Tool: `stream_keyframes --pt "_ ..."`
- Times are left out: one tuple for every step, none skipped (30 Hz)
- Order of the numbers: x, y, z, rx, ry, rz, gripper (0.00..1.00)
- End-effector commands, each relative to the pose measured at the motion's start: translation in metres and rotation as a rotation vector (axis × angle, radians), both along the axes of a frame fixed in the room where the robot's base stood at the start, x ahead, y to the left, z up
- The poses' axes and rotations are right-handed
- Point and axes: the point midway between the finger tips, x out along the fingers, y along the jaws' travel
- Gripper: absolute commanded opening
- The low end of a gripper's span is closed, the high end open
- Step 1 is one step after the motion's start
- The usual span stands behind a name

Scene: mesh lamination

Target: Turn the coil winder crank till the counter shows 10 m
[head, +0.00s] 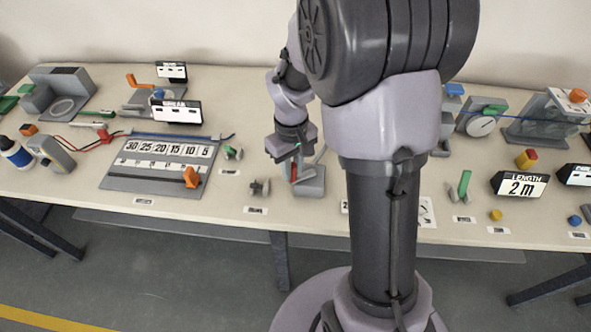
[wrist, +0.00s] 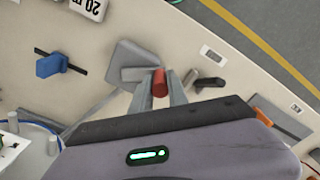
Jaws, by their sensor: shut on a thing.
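My gripper (wrist: 160,90) is shut on a red handle (wrist: 160,82). The handle sits at the end of a short grey bar on a grey block (wrist: 122,62), which looks like a crank on its base. In the head view my gripper (head: 292,168) is over the middle of the table, with the red handle (head: 293,173) below it and the grey block (head: 310,185) beside it. The black LENGTH counter (head: 521,186) at the right shows 2 m. My arm hides part of the table between the grey block and the counter.
A board numbered 30 to 5 with an orange lever (head: 191,177) lies to the left. A green peg (head: 464,185) stands right of my arm. A blue knob (wrist: 52,65) shows in the wrist view.

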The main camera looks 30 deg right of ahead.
Motion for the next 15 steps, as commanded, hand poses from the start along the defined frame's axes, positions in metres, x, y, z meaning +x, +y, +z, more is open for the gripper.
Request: stream_keyframes --pt "0.003 0.000 0.001 0.000 -0.001 -0.041 0.00" --pt "0.004 0.000 0.001 0.000 -0.001 -0.070 0.00" --pt "0.006 -0.001 0.001 0.000 -0.001 -0.108 0.00" --pt "0.008 -0.001 0.001 0.000 -0.001 -0.136 0.00" --pt "0.009 -0.001 0.001 0.000 -0.001 -0.165 0.00" --pt "0.011 -0.002 0.000 0.000 -0.001 -0.203 0.00" --pt "0.013 -0.002 0.000 0.000 -0.001 -0.231 0.00" --pt "0.014 -0.003 0.000 0.000 -0.001 -0.260 0.00" --pt "0.016 -0.003 0.000 0.000 -0.001 -0.298 0.00" --pt "0.017 -0.004 0.001 0.000 -0.002 -0.326 0.00" --pt "0.019 -0.005 0.001 0.000 -0.002 -0.355 0.00" --pt "0.020 -0.006 0.001 0.000 -0.002 -0.393 0.00" --pt "0.022 -0.006 0.000 0.000 -0.001 -0.422 0.00" --pt "0.023 -0.007 0.000 0.000 -0.001 -0.450 0.00" --pt "0.024 -0.008 0.000 0.000 0.000 -0.489 0.00"
